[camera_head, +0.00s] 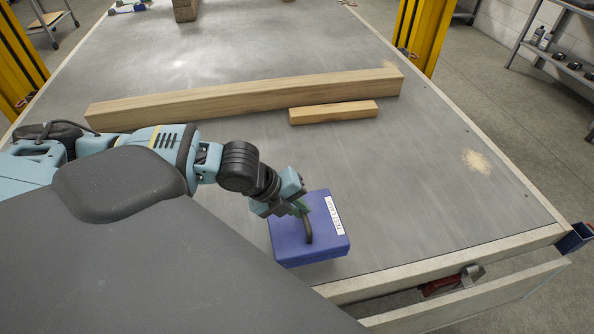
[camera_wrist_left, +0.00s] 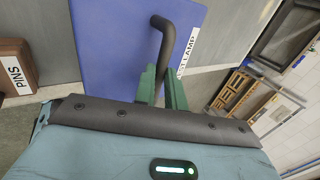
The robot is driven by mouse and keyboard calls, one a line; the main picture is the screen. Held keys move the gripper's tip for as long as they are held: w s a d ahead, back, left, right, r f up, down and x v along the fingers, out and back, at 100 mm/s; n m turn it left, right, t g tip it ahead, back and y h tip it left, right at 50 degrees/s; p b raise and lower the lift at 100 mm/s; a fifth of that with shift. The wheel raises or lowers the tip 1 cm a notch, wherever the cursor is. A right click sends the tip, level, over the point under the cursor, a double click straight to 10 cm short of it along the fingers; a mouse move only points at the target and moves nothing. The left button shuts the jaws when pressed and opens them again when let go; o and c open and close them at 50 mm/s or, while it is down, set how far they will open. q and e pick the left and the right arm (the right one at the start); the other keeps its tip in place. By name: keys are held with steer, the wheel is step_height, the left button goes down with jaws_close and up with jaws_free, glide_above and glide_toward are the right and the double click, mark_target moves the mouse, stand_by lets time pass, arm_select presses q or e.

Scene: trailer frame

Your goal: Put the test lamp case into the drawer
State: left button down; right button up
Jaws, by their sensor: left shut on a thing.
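The test lamp case (camera_head: 290,240) is a flat blue box with a white label and a dark bent handle on top. It is at the near edge of the grey table top; I cannot tell whether it touches the surface. My left gripper (camera_head: 298,208) is shut on its handle, and the green fingertips (camera_wrist_left: 162,88) show around the handle in the left wrist view, with the blue case (camera_wrist_left: 115,45) beyond. The drawer (camera_head: 475,298) is pulled open below the table's near edge, to the right of the case; its left part is hidden. My right gripper is out of view.
A long wooden beam (camera_head: 250,98) and a shorter block (camera_head: 333,112) lie behind the case. A red and grey item (camera_head: 453,281) is at the drawer opening. A brown box labelled PINS (camera_wrist_left: 15,68) shows in the left wrist view. The table's right side is clear except for sawdust (camera_head: 477,161).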

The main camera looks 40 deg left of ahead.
mark_target(333, 246)
arm_select(q)
steer(key=shift+r, duration=1.25)
steer(key=shift+d+f+n, duration=0.15)
steer(key=shift+d+n, duration=0.15)
steer(key=shift+d, duration=0.25)
steer(key=d+n+y, duration=0.1)
steer(key=d+n, duration=0.1)
steer(key=d, duration=0.1)
steer(key=d+n+t+y, duration=0.1)
steer(key=d, duration=0.2)
steer(key=d+f+n+y, duration=0.1)
steer(key=d+n, duration=0.1)
steer(key=d, duration=0.1)
steer(key=shift+s+n+t, duration=0.2)
steer(key=shift+n+t, duration=0.1)
steer(key=shift+t, duration=0.1)
steer(key=s+d+r+n+g+y, duration=0.3)
steer(key=d+r+n+g+y, duration=0.4)
steer(key=n, duration=1.2)
steer(key=d+r+y, duration=0.1)
steer(key=d, duration=0.1)
steer(key=shift+d+n, duration=0.35)
steer(key=shift+n, duration=0.05)
steer(key=shift+d, duration=0.1)
